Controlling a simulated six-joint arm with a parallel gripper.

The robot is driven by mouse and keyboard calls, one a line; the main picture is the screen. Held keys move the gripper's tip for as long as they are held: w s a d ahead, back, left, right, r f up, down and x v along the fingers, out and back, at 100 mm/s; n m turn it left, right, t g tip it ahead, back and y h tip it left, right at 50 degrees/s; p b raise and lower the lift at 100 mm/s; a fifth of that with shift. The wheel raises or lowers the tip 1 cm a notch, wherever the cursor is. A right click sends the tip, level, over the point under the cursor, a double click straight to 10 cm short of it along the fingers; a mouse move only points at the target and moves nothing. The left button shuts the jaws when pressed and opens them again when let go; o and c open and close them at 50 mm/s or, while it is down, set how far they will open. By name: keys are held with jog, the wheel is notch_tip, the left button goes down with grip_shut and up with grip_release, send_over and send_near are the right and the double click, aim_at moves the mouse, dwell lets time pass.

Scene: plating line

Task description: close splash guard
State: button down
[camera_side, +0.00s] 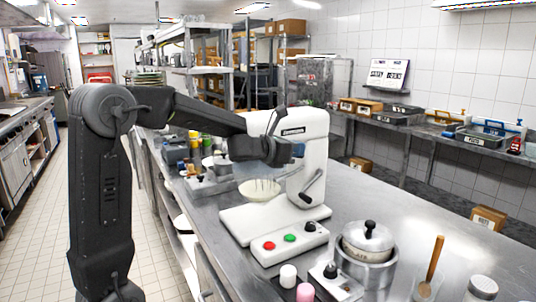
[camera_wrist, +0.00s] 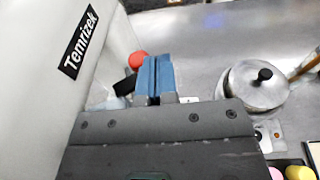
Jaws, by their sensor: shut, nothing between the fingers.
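A white stand mixer (camera_side: 312,150) with a dark name label stands on the steel counter; its head and label also fill the left of the wrist view (camera_wrist: 70,85). A pale bowl (camera_side: 252,196) sits under the mixer head. Thin wires show above the bowl; I cannot tell whether they are the splash guard or a whisk. A dark lever (camera_side: 313,186) is on the mixer's side. My gripper (camera_side: 298,151) is beside the mixer head, above the bowl's right side. Its blue fingers are shut and empty in the wrist view (camera_wrist: 151,76).
The mixer base's button panel (camera_side: 290,243) has red, green and black knobs. A lidded steel pot (camera_side: 368,240), small pink and white jars and a wooden-handled tool (camera_side: 432,262) stand at the front right. Bottles and boxes crowd the counter behind. Counter right of the mixer is clear.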

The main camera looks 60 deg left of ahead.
jog(key=shift+w+a, duration=0.1)
jog(key=shift+w, duration=0.3)
dwell(0.3)
jog(key=s+d+r, duration=0.2)
jog(key=s+d, duration=0.6)
jog(key=s, duration=0.2)
jog(key=shift+s+d+r, duration=0.2)
jog(key=shift+s+d, duration=0.15)
jog(key=shift+d, duration=0.05)
